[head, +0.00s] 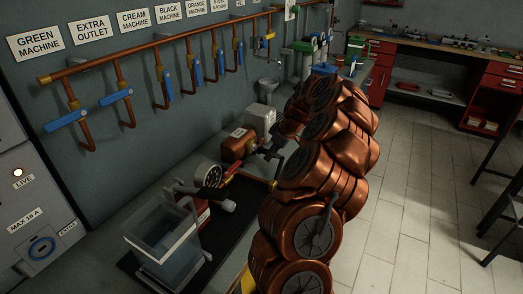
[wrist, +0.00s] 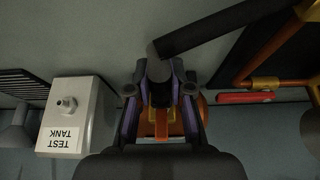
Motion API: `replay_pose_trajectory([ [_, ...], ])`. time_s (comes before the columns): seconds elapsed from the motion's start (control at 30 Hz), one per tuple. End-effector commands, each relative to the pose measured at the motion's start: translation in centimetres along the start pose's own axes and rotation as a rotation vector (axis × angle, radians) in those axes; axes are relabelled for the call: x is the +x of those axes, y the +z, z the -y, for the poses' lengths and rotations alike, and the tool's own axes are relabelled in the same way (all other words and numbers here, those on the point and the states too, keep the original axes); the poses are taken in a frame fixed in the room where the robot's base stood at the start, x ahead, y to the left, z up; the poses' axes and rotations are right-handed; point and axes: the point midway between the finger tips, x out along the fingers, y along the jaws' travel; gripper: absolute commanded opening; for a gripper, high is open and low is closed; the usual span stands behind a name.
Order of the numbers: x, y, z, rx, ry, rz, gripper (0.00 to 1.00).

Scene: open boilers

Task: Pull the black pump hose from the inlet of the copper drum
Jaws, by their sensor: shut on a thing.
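The copper drum (head: 237,146) lies on the bench against the wall in the head view. In the wrist view an orange part of it (wrist: 187,122) shows behind my fingers, mostly hidden. The black pump hose (wrist: 212,30) runs from between my fingertips toward the upper right in the wrist view. My gripper (wrist: 158,80) is shut on the hose near its end. In the head view my gripper (head: 270,152) is just right of the drum, partly covered by my arm. I cannot tell whether the hose end still touches the inlet.
A white test tank (wrist: 72,117) stands beside the drum. A pump with a round gauge (head: 209,174) and a clear water tank (head: 165,250) stand nearer on the bench. Copper pipes with blue-handled valves (head: 116,97) line the wall.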

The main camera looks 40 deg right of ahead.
Motion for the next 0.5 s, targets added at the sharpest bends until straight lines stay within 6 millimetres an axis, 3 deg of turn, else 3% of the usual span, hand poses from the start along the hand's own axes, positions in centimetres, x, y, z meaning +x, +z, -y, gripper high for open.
replay_pose_trajectory([
  [0.5,-0.5,1.2,-0.1,0.001,0.002,-0.001,0.0],
])
